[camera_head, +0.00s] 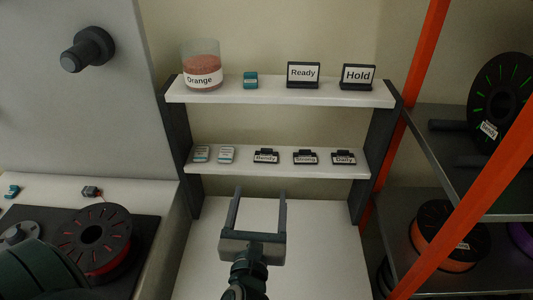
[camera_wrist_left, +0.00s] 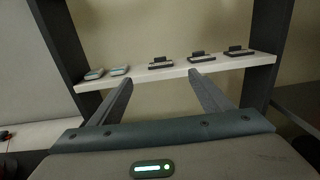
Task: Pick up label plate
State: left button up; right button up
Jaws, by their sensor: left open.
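Three small dark label plates lie in a row on the lower white shelf. In the head view they are the left label plate (camera_head: 266,157), the middle label plate (camera_head: 305,157) and the right label plate (camera_head: 343,157). In the left wrist view the left plate (camera_wrist_left: 160,63), middle plate (camera_wrist_left: 201,57) and right plate (camera_wrist_left: 238,51) show ahead of the fingers. Two more plates, "Ready" (camera_head: 303,74) and "Hold" (camera_head: 357,76), stand on holders on the upper shelf. My left gripper (camera_head: 258,194) is open and empty, in front of and below the lower shelf. My right gripper is not in view.
The lower shelf (camera_head: 240,169) also holds two small pale-teal items (camera_head: 226,154) at its left. The upper shelf (camera_head: 240,96) holds an orange-labelled jar (camera_head: 201,66) and a teal block (camera_head: 250,80). Dark side posts and an orange rack post (camera_head: 420,50) flank the shelves.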

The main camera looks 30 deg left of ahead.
aim_at(265, 171)
pick_arm(q)
jog(key=shift+w, duration=0.1)
jog(key=p+x, duration=0.2)
jog(key=x, duration=0.9)
jog(key=shift+w+a, duration=0.2)
jog(key=shift+w, duration=0.05)
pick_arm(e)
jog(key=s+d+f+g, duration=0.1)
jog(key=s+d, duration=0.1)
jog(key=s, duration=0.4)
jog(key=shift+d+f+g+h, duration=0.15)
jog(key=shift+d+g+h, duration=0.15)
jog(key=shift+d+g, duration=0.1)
